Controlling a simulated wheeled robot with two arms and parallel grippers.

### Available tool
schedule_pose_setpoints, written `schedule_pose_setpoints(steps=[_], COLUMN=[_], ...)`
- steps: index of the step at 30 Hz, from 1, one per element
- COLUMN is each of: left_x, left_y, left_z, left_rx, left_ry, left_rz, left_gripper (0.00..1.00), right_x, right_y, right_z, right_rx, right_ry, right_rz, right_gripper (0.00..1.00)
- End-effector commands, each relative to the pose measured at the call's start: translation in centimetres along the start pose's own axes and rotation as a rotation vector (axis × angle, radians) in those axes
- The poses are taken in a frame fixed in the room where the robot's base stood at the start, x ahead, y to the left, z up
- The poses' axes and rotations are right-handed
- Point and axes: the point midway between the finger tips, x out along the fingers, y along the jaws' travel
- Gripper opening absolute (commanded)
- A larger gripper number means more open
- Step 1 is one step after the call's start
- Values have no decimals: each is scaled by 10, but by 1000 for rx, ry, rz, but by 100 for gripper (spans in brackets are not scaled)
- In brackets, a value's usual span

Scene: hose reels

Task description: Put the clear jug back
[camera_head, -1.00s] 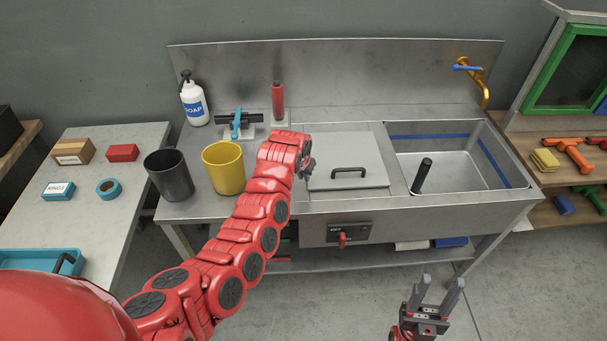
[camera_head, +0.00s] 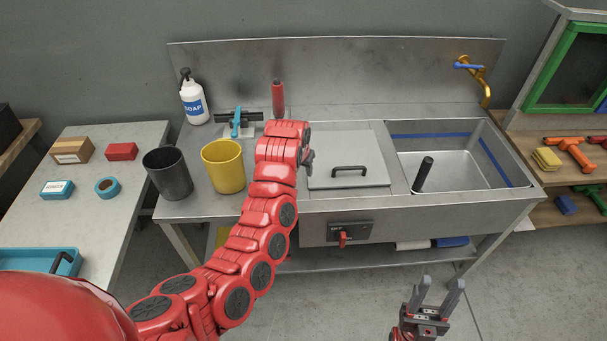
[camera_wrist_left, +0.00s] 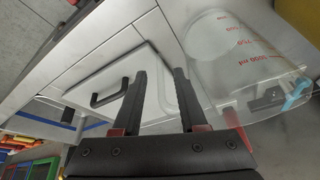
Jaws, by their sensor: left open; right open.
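The clear jug (camera_wrist_left: 240,55) with red volume marks shows at the upper right of the left wrist view, on the steel counter. In the head view I cannot make it out; my left arm covers part of the counter there. My left gripper (camera_wrist_left: 158,75) is open and empty, its fingers to the left of the jug in the left wrist view and apart from it. In the head view its wrist is left of the sink lid, with the fingers mostly hidden. My right gripper (camera_head: 438,292) is open and empty, low in front of the sink unit.
A yellow cup (camera_head: 224,168) and a dark cup (camera_head: 168,174) stand on the counter left of my left arm. A soap bottle (camera_head: 193,100) and a red bottle (camera_head: 278,98) stand behind. A grey lid (camera_head: 347,172) with a black handle lies beside the open basin (camera_head: 455,168).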

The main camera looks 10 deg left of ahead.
Motion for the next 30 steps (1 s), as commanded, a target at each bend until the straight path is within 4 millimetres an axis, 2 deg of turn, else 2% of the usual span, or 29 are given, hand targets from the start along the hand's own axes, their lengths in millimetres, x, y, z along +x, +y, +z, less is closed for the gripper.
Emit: schedule_pose_setpoints(steps=[6,13,18,30], left_x=[-38,-72,-80,-79], left_y=[1,0,0,0], left_z=[0,-2,0,0], left_rx=[0,1,0,0], left_ry=[6,6,3,2], left_rz=[0,0,2,1], left_gripper=[42,42,42,42], right_x=[-16,-19,-19,-19], right_y=[-1,-1,-1,-1], right_z=[3,3,3,3], right_rx=[0,0,0,0], right_ry=[0,0,0,0], right_rz=[0,0,0,0], right_gripper=[50,50,50,50])
